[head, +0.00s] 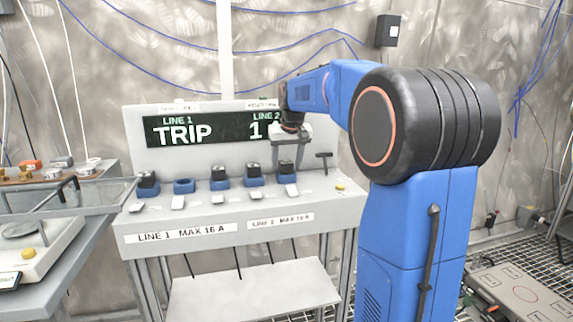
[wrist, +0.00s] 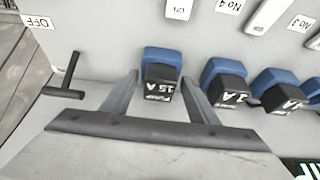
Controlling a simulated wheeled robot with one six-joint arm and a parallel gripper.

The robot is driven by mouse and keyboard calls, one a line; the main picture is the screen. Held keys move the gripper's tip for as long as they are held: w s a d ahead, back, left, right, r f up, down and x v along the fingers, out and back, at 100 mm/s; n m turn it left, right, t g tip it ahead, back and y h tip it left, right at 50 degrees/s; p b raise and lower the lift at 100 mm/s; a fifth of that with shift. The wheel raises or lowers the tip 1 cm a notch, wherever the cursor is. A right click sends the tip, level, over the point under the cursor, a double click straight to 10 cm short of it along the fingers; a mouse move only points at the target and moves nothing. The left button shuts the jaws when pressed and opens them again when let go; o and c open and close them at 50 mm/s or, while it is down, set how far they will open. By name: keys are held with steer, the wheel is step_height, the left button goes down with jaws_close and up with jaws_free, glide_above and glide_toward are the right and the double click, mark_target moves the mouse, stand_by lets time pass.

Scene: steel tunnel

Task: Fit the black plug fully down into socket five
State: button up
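A black plug marked 1.5 A (wrist: 160,88) sits at the blue socket five (wrist: 162,55), beside the socket near the No 4 label. Whether it is fully down cannot be told. My gripper (wrist: 160,80) is open, with one finger on each side of this plug and small gaps showing. In the head view my gripper (head: 288,166) points down over the right end of the socket row, and the same plug (head: 286,168) shows partly hidden between its fingers.
Other black plugs (head: 254,169) stand in blue sockets to the left; one socket (head: 184,186) is empty. White switches (head: 178,202) line the front. A dark T-handle (head: 323,157) stands to the right. The display (head: 210,130) reads LINE 1 TRIP; its right part is partly hidden.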

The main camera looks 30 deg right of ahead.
steer(key=v, duration=1.2)
steer(key=s+a+f+n, duration=0.1)
steer(key=s+a+f, duration=0.45)
steer(key=s, duration=0.25)
steer(key=s+a+f+n, duration=0.1)
steer(key=s+a+f, duration=0.4)
steer(key=s, duration=0.4)
steer(key=s+a+f, duration=0.3)
steer(key=s+f, duration=0.5)
steer(key=s, duration=0.1)
steer(key=s+a+f+n+y, duration=0.1)
steer(key=s+a+f, duration=0.2)
steer(key=s+f, duration=0.6)
steer(key=shift+a+t, duration=0.3)
steer(key=shift+a, duration=0.1)
